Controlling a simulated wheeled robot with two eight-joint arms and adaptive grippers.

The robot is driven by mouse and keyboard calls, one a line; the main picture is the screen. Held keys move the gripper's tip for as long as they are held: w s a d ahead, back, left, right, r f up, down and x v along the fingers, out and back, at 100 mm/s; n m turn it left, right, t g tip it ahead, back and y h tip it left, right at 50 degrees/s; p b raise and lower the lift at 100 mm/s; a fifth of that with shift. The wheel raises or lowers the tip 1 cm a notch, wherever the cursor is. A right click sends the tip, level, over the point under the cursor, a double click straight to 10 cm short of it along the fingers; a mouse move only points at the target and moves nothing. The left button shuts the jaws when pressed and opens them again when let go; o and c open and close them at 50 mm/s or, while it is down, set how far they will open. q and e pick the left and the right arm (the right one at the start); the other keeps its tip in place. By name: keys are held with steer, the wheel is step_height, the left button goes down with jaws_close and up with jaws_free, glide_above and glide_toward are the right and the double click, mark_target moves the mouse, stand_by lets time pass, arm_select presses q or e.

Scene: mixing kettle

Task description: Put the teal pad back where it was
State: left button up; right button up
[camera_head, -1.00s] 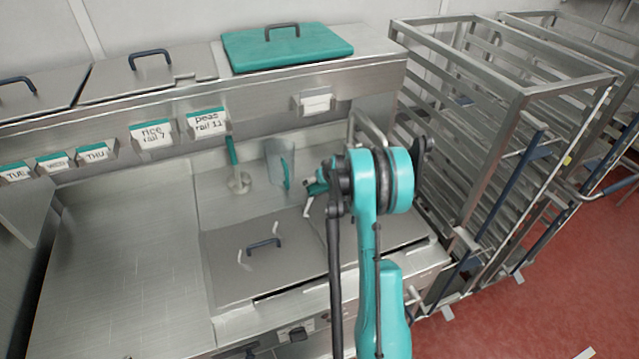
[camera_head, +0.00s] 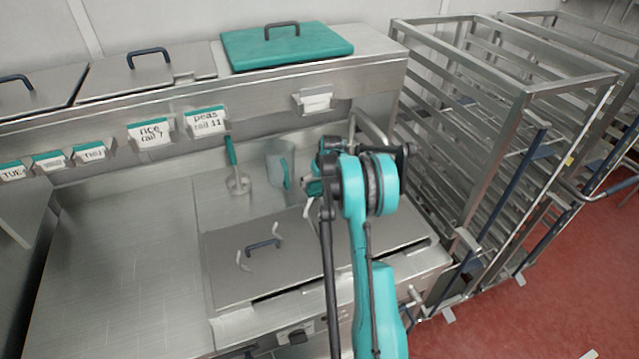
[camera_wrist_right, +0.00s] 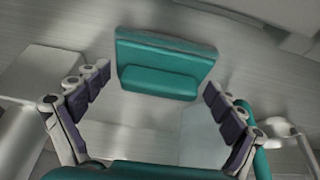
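A teal pad (camera_wrist_right: 160,68) with a raised block on its near side shows in the right wrist view, against a grey metal surface. My right gripper (camera_wrist_right: 155,100) has its dark-padded fingers spread wide, one on each side of the view. The pad appears beyond the fingertips, in the gap between them, and nothing is held. In the head view my right arm's teal joint hides most of the right gripper (camera_head: 318,185), which is over the back right of the worktop. I cannot pick out the pad there. My left gripper is out of view.
A metal lid (camera_head: 262,255) with a dark handle lies on the worktop. A clear jug (camera_head: 276,165) and a teal-handled tool (camera_head: 236,170) stand left of the right gripper. A large teal lid (camera_head: 290,47) lies on the back ledge. A rack (camera_head: 500,110) stands right.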

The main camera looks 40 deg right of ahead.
steer(key=shift+r, duration=0.1)
steer(key=shift+r, duration=0.25)
steer(key=p+v, duration=0.3)
steer(key=v, duration=0.9)
steer(key=s+a+r+n, duration=0.1)
steer(key=s+a+r, duration=0.1)
steer(key=a+r, duration=0.3)
steer(key=s+a+r, duration=0.1)
steer(key=a+r, duration=0.1)
steer(key=a, duration=0.5)
steer(key=s+a+r+t, duration=0.1)
steer(key=s+a+r, duration=0.4)
steer(key=a, duration=0.4)
steer(key=s+a+f+n+t+y, duration=0.1)
steer(key=s+a+f, duration=0.3)
steer(key=s+a, duration=1)
steer(key=s+n+t, duration=0.1)
steer(key=s, duration=0.2)
steer(key=shift+s+a+n, duration=0.3)
steer(key=shift+a, duration=0.05)
steer(key=shift+f, duration=0.1)
